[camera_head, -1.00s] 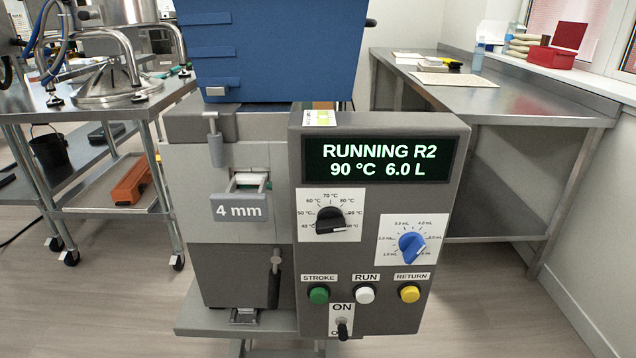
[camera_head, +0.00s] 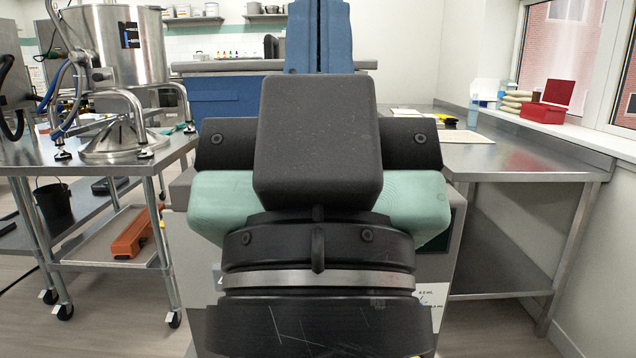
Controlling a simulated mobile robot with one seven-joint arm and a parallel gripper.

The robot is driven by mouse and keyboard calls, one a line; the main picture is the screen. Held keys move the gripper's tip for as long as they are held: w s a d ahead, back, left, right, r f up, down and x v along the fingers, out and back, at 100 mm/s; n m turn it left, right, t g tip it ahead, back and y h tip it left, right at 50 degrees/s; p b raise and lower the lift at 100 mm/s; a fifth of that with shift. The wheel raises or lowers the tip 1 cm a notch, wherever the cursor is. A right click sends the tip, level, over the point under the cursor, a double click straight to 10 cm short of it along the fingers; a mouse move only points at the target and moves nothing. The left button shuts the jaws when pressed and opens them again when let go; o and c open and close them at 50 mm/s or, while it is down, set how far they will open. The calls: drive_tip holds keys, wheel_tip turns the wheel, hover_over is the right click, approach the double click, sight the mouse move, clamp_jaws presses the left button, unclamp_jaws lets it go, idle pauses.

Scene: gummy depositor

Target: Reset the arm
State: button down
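My gripper (camera_head: 318,215) fills the middle of the head view, seen from its back, with a black block, black wrist rings and pale green side parts.
A steel table (camera_head: 110,150) with a metal kettle (camera_head: 120,45) stands at left, with an orange object (camera_head: 131,235) on its lower shelf. A steel bench (camera_head: 500,155) runs along the right wall. A red box (camera_head: 540,113) sits on the window sill. Floor shows on both sides.

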wheel_tip(320, 180, up, 27)
drive_tip(key=p, duration=2.5)
drive_tip(key=shift+f, duration=0.2)
idle(0.6)
